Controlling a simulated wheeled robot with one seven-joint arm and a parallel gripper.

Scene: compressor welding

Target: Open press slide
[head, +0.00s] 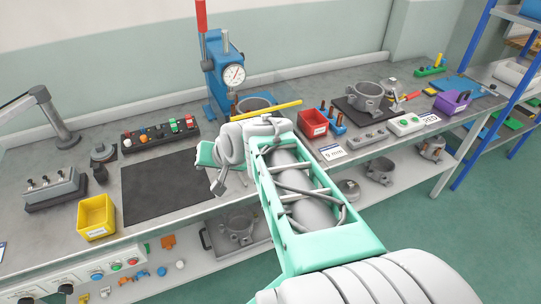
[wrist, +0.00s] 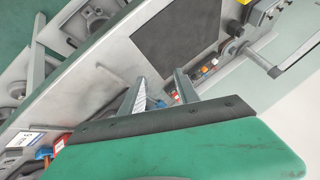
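The blue press (head: 214,82) stands at the back of the bench, with a round dial gauge (head: 234,75) and a raised red lever (head: 201,16). A yellow bar (head: 270,109) runs across the front of the press, above a grey round casting (head: 254,103); I cannot tell whether this bar belongs to the slide. My arm's end hides the area just below it. My gripper (wrist: 159,77) shows two grey fingers apart with nothing between them in the wrist view. In the head view its fingers are hard to make out, left of my wrist and over the bench front.
A black mat (head: 165,187) lies left of my gripper, with a button panel (head: 160,134) behind and a yellow bin (head: 96,217) beside it. A red bin (head: 313,124) and blue tool stand (head: 333,119) stand right of the press. A lamp stand (head: 60,125) is far left.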

